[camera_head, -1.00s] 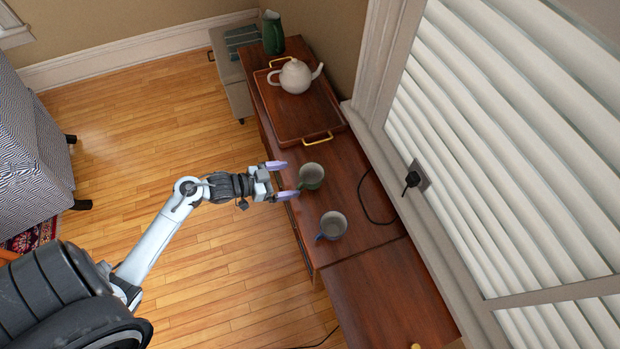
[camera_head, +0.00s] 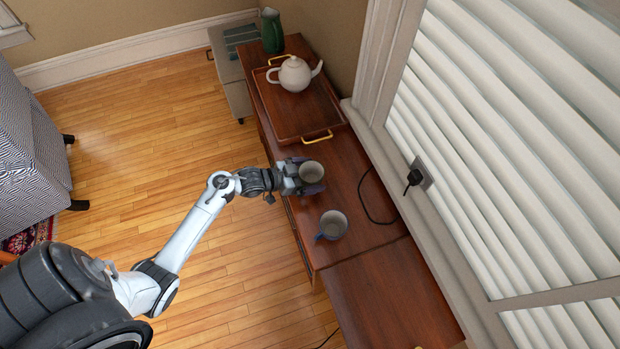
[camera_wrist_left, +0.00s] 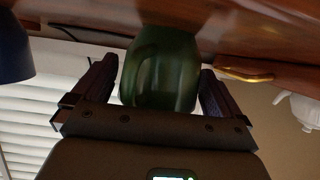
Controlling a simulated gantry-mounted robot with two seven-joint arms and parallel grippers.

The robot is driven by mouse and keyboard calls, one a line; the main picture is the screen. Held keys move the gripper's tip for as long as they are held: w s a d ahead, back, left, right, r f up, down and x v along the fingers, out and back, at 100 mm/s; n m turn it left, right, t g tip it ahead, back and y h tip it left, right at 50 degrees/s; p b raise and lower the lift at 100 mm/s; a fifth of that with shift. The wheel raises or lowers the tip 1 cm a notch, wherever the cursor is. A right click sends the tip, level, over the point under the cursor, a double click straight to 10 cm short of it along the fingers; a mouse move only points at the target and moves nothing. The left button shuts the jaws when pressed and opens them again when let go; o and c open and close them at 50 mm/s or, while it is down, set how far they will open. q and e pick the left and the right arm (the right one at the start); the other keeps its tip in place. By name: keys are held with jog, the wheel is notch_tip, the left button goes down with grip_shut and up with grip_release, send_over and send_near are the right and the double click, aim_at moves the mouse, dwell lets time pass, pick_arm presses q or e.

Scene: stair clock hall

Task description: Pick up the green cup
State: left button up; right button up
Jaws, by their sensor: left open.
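The green cup (camera_head: 311,172) stands on the wooden cabinet (camera_head: 350,212), its pale inside facing up in the head view. My left gripper (camera_head: 308,174) is at the cup with its fingers on either side of it. In the left wrist view the green cup (camera_wrist_left: 160,68) sits between the two open fingers of the left gripper (camera_wrist_left: 160,90), with small gaps visible beside it. The cup hides part of the fingers in the head view. My right gripper is not in view.
A blue cup (camera_head: 332,225) stands close by on the cabinet, also partly seen in the left wrist view (camera_wrist_left: 14,48). A wooden tray (camera_head: 306,116) with brass handles holds a white teapot (camera_head: 295,74). A green pitcher (camera_head: 271,31) stands behind. A black cord (camera_head: 366,200) lies near the wall.

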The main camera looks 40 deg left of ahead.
pick_arm(q)
jog(key=c, duration=1)
jog(key=shift+r, duration=0.25)
jog(key=shift+c, duration=0.2)
